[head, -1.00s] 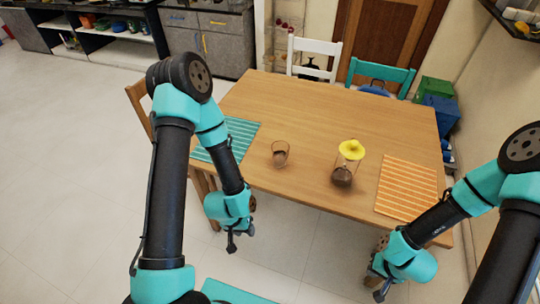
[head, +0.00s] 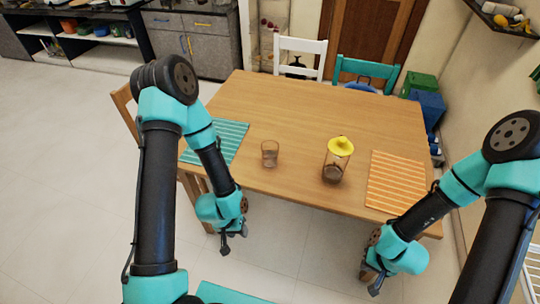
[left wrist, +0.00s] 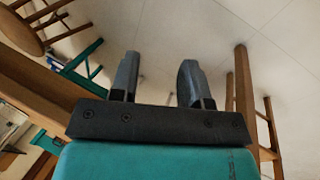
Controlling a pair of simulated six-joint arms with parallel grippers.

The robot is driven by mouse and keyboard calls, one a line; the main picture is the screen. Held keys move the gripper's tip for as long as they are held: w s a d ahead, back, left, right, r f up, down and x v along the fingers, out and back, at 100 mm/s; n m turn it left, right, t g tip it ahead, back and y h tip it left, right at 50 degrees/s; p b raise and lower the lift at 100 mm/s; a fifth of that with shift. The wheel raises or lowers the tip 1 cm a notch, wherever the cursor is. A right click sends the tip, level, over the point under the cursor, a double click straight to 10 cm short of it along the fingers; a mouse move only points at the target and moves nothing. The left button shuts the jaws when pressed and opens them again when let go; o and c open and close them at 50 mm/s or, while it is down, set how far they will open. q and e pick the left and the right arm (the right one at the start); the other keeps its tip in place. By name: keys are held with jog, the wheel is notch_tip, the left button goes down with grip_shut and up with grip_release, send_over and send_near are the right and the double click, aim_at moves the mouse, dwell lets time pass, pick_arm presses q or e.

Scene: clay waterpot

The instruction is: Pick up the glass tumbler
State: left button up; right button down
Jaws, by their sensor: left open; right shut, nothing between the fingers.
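The glass tumbler (head: 270,154) stands upright on the wooden table, near its front edge and left of centre. It is clear and the brown of the table shows through it. My left gripper (head: 232,242) hangs in front of the table's front edge, below and left of the tumbler and apart from it. In the left wrist view its two fingers (left wrist: 153,80) are spread with nothing between them, and the tumbler is not seen there. My right gripper (head: 372,283) is low in front of the table's right part, shut and empty, far from the tumbler.
A glass container with a yellow top (head: 338,160) stands on the table right of the tumbler. A teal striped mat (head: 222,142) lies left and an orange striped mat (head: 396,182) right. The table's middle and back (head: 310,110) are clear. Chairs stand around the table.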

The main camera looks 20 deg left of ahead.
pick_arm(q)
jog(key=o, duration=1.1)
